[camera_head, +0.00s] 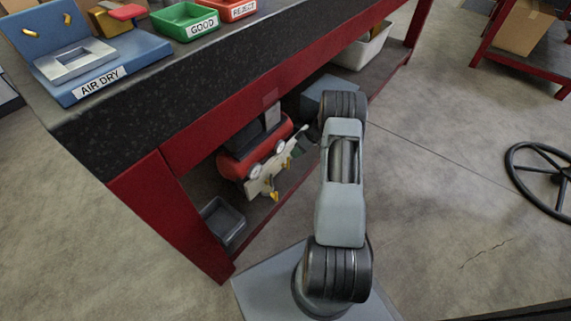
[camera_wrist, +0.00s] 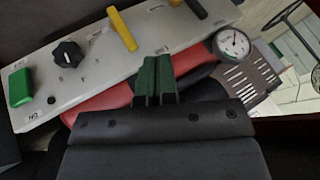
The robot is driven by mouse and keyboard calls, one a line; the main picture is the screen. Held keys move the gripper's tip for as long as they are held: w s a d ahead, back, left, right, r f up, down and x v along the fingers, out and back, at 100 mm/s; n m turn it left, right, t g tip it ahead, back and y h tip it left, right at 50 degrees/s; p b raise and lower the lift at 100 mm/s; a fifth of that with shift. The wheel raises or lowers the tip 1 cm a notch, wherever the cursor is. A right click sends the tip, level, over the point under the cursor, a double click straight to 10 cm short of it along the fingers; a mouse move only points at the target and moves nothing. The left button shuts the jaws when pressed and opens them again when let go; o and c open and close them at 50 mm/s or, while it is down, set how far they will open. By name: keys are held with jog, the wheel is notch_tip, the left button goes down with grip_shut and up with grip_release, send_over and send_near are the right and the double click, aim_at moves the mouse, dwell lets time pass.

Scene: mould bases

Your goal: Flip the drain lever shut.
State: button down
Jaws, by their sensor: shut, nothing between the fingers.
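A pale control panel (camera_wrist: 92,75) fills the upper left of the wrist view. It carries a yellow lever (camera_wrist: 122,28), a black knob (camera_wrist: 68,53) and a green switch (camera_wrist: 20,88). A black handle (camera_wrist: 196,8) with yellow beside it is cut off at the top edge. I cannot tell which lever is the drain lever; the small labels are unreadable. My gripper (camera_wrist: 155,82) has green fingertips, shut and empty, by the panel's near edge, below the yellow lever in the picture. In the head view, the panel (camera_head: 262,187) and a yellow lever (camera_head: 274,196) show under the bench.
A red tank (camera_head: 232,166) sits behind the panel on the lower shelf. A round gauge (camera_wrist: 233,42) and a slotted metal plate (camera_wrist: 243,80) are right of my fingers. A grey tray (camera_head: 228,219) stands near the shelf's end. The red bench frame (camera_head: 200,150) is above.

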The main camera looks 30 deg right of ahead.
jog(key=a+f+b, duration=0.3)
jog(key=a+f, duration=0.4)
jog(key=a, duration=0.2)
jog(key=shift+s+f+b, duration=0.2)
jog(key=shift+f+b, duration=0.05)
jog(key=shift+b, duration=0.1)
